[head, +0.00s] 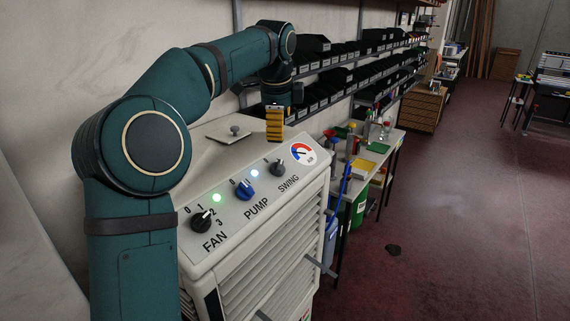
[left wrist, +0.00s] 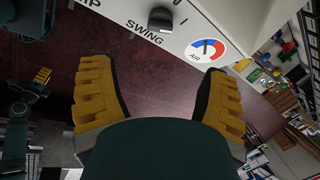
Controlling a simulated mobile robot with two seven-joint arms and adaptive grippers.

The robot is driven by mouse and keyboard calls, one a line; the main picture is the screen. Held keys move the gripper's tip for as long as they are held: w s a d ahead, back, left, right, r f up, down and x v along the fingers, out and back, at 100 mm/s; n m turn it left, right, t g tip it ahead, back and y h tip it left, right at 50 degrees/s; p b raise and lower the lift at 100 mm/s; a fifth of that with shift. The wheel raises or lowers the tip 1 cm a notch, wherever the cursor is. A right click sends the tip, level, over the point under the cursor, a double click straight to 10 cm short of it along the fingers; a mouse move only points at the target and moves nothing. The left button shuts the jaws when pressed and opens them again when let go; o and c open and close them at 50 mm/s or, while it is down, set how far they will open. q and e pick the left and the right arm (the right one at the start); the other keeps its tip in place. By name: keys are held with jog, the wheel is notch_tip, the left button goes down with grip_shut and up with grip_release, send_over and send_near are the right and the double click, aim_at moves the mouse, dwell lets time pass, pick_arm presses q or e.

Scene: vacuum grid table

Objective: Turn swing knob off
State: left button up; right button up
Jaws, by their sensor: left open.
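The black swing knob (head: 277,167) sits on the sloped white control panel (head: 236,219) of the cooler, right of the blue pump knob (head: 245,191). It also shows at the top of the left wrist view (left wrist: 160,19), above the word SWING. My left gripper (head: 274,124) is above the back of the panel, apart from the swing knob. In the left wrist view its yellow fingers (left wrist: 155,75) are spread with nothing between them, the knob lying beyond the tips. What looks like my right gripper (left wrist: 42,75) is small at the left of that view.
The black fan knob (head: 202,222) is at the panel's left, and a red and blue air gauge (head: 302,153) is right of the swing knob. A bench (head: 388,146) with bottles stands behind the cooler. Shelves of black bins line the wall. Floor at right is mostly clear.

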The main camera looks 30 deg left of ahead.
aim_at(282, 165)
pick_arm(q)
jog(key=b+x, duration=0.2)
jog(key=x, duration=1.1)
jog(key=shift+f+b, duration=0.35)
jog(key=c, duration=1.2)
